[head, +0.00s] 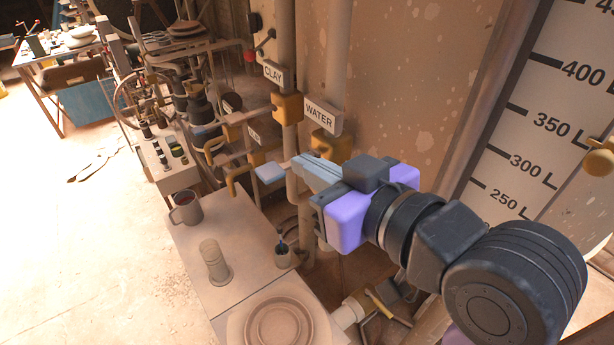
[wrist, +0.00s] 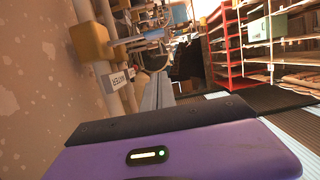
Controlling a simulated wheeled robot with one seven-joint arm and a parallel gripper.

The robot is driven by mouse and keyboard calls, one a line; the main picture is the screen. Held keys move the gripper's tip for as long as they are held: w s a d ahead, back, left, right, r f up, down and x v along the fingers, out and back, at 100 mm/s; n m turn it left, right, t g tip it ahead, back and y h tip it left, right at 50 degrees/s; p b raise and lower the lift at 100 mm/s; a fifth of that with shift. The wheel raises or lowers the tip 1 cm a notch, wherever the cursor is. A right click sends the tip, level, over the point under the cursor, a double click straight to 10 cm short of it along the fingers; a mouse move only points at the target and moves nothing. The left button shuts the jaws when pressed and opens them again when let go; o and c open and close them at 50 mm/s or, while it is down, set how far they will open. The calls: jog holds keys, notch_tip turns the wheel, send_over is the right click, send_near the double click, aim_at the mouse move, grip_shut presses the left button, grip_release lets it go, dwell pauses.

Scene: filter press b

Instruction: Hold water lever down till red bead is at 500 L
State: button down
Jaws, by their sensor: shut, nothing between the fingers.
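The WATER sign (head: 320,115) hangs on the pipe above a yellow valve block (head: 331,147). A light-blue paddle (head: 270,173), which looks like the end of the water lever, sticks out to the left below it. My gripper (head: 297,164) is shut and empty, its fingertips just right of the paddle in the picture; I cannot tell whether they touch it. The fingers hide part of the lever. In the wrist view my shut fingers (wrist: 158,94) point past the WATER sign (wrist: 118,79). The volume scale (head: 545,125) shows marks from 250 L upward; no red bead or 500 L mark is visible.
The CLAY sign (head: 273,73) and its yellow block (head: 287,108) are just left of the water valve. Below are a bench with a mug (head: 186,208) and a round plate (head: 278,325). A yellow knob (head: 599,160) sits at the scale's right. Open floor lies left.

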jog(key=shift+w+a+b, duration=0.5)
jog(key=shift+w+b, duration=0.1)
jog(key=shift+b, duration=1.3)
jog(key=p, duration=0.2)
send_over(277, 171)
jog(key=s, duration=0.2)
jog(key=f, duration=0.2)
jog(key=shift+d+f+p, duration=0.15)
jog(key=shift+f+p, duration=0.15)
jog(key=shift+f, duration=1.8)
jog(key=shift+f, duration=0.1)
